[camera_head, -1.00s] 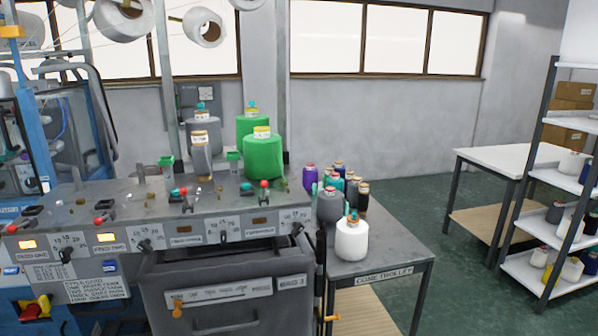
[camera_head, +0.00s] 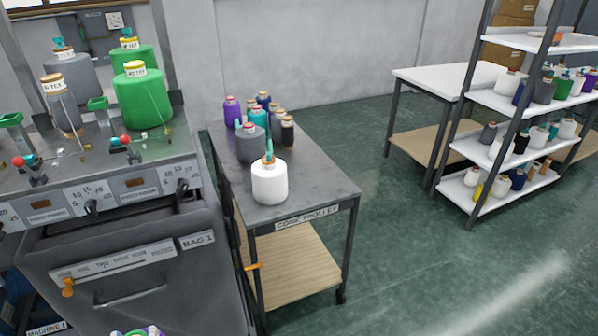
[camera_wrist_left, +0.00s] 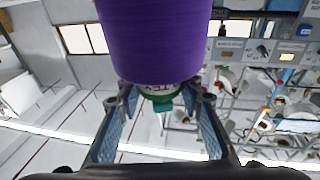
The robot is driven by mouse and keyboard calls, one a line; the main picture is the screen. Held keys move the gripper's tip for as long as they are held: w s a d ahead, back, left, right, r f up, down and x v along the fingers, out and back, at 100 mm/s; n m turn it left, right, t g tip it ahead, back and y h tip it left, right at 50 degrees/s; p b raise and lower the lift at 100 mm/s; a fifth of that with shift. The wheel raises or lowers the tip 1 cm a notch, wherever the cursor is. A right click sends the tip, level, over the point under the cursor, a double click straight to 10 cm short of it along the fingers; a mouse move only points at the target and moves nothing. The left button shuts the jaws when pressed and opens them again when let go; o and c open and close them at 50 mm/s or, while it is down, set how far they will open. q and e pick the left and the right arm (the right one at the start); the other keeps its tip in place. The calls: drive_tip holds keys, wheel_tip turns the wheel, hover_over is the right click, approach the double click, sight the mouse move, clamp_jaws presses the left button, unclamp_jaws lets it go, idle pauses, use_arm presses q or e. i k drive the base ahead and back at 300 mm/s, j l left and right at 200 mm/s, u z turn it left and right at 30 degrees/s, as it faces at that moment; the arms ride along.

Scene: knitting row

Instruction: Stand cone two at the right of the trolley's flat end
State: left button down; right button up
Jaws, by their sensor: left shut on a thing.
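My left gripper (camera_wrist_left: 161,120) is shut on the collar of a large purple cone (camera_wrist_left: 155,40) in the left wrist view. The cone's pale label and teal tip show between the fingers. The cone trolley (camera_head: 300,190) stands right of the machine in the head view. A white cone (camera_head: 269,184) stands upright near its front, labelled end. A grey cone (camera_head: 250,145) stands behind it, with a small purple cone (camera_head: 232,111) and several others at the back. No number that marks cone two is readable. My right gripper is not in view.
The trolley top is bare right of the white cone. The machine (camera_head: 100,185) with green and grey cones stands close on the left. A white table (camera_head: 445,78) and a loaded rack (camera_head: 490,185) stand at the right, with open floor between.

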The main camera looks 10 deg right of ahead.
sight(316, 182)
drive_tip(key=i+l, duration=0.25)
drive_tip(key=l, duration=0.25)
drive_tip(key=i+l+u, duration=0.1)
drive_tip(key=i+l, duration=0.15)
drive_tip(key=l, duration=0.25)
drive_tip(key=i+l+u, duration=0.1)
drive_tip(key=i+l, duration=0.15)
drive_tip(key=l, duration=0.25)
drive_tip(key=i+l, duration=0.2)
drive_tip(key=l, duration=0.3)
drive_tip(key=i+l+u, duration=0.1)
drive_tip(key=l, duration=0.45)
drive_tip(key=i+l, duration=0.3)
drive_tip(key=l, duration=0.25)
drive_tip(key=i+l+u, duration=0.15)
drive_tip(key=l, duration=0.4)
drive_tip(key=i+l, duration=0.2)
drive_tip(key=l, duration=0.35)
